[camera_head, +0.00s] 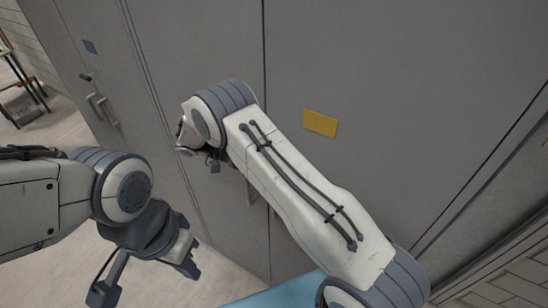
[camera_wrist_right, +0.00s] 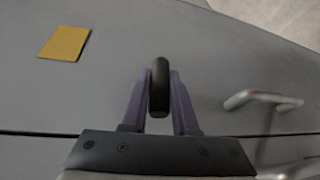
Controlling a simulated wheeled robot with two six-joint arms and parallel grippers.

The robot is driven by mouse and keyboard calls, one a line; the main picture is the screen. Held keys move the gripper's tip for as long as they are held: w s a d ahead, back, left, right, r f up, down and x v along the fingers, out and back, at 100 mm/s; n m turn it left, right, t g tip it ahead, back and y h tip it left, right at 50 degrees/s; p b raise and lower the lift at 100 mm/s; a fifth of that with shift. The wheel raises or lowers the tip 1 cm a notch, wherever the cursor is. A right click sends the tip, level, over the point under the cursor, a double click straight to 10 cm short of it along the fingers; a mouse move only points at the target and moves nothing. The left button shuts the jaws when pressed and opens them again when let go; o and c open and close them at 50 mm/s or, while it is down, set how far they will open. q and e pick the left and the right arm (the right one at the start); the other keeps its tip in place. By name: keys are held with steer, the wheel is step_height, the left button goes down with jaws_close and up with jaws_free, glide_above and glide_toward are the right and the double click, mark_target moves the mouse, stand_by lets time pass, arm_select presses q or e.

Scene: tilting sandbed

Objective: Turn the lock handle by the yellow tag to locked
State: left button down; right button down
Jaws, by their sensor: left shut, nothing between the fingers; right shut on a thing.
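The yellow tag (camera_head: 320,123) is on a grey cabinet door, above my right arm in the head view; it also shows at the upper left of the right wrist view (camera_wrist_right: 64,43). The dark lock handle (camera_wrist_right: 160,88) shows in the right wrist view, between the purple fingers of my right gripper (camera_wrist_right: 160,78), which is shut on it. Its long side runs up and down in that picture. In the head view the lock handle and the right fingertips are hidden by my right wrist. My left gripper (camera_head: 188,268) is shut and empty, low at the left, apart from the cabinet.
A metal bar handle (camera_wrist_right: 262,100) stands right of the lock handle in the right wrist view. A blue surface (camera_head: 277,291) shows at the bottom.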

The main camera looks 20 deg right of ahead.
steer(key=shift+g+h+p, duration=0.3)
steer(key=shift+h+p, duration=0.2)
steer(key=shift+p, duration=0.05)
steer(key=c, duration=0.7)
jaws_free()
